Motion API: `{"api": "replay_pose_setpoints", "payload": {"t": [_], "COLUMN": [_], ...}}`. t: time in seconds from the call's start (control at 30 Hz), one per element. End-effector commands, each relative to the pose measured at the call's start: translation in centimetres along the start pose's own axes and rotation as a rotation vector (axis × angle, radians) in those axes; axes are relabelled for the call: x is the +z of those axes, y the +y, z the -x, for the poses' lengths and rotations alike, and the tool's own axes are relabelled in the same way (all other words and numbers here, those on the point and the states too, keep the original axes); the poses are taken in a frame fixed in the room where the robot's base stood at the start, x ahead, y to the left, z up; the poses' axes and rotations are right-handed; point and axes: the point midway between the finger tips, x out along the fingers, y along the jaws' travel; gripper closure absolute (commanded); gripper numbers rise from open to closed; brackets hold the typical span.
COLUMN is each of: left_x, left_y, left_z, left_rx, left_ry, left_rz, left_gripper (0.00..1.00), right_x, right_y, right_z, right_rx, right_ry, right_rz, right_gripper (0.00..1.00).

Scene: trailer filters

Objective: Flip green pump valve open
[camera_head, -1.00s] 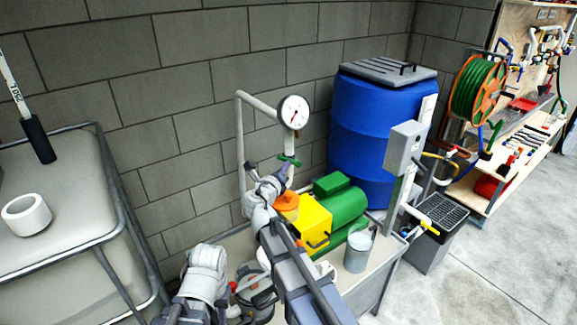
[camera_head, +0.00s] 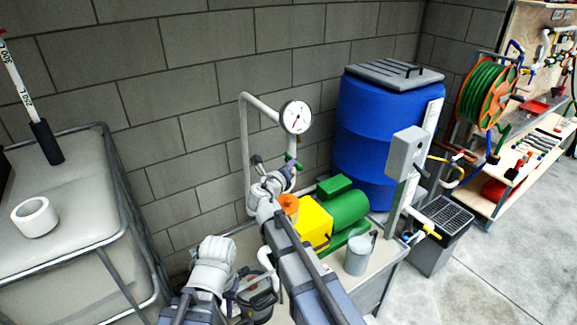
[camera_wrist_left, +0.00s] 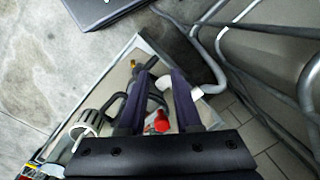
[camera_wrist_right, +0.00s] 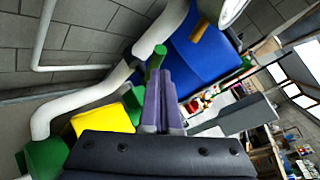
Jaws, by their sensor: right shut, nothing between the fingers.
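The green valve handle (camera_head: 292,160) is on the pale pipe below the round gauge in the head view. It also shows in the right wrist view as a short green lever (camera_wrist_right: 155,61) beside the pipe. My right gripper (camera_wrist_right: 165,74) is shut and empty, its fingertips close beside the lever; I cannot tell whether they touch. In the head view my right wrist partly hides the area around the valve. My left gripper (camera_wrist_left: 160,72) is open and low over the bench, with a red knob (camera_wrist_left: 161,121) visible between its fingers but not gripped.
A pressure gauge (camera_head: 296,117) is above the valve. The yellow block (camera_head: 315,224) and green pump motor (camera_head: 346,207) are right of my right arm. A metal cup (camera_head: 358,255) stands at the bench front. A blue barrel (camera_head: 375,140) is behind; a caged tank (camera_head: 70,225) is left.

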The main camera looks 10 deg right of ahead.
Motion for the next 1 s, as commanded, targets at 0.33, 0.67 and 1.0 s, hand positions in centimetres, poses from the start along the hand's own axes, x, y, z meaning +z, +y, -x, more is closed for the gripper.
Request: {"api": "replay_pose_setpoints", "payload": {"t": [0.33, 0.67, 1.0], "left_x": [0.1, 0.1, 0.1], "left_y": [-0.2, -0.2, -0.2], "left_z": [1.8, 2.4, 2.5], "left_rx": [0.0, 0.0, 0.0], "left_ry": [0.0, 0.0, 0.0], "left_rz": [0.0, 0.0, 0.0], "left_gripper": [0.67, 0.67, 0.67], "right_x": [1.0, 1.0, 0.9], "right_y": [-2.2, -3.4, -3.9], "right_z": [-1.3, -2.4, -2.9], "right_rx": [0.001, 0.001, 0.0], "right_ry": [-0.003, -0.002, -0.002], "right_rz": [0.002, 0.001, 0.001], "right_gripper": [1.0, 1.0, 1.0]}}
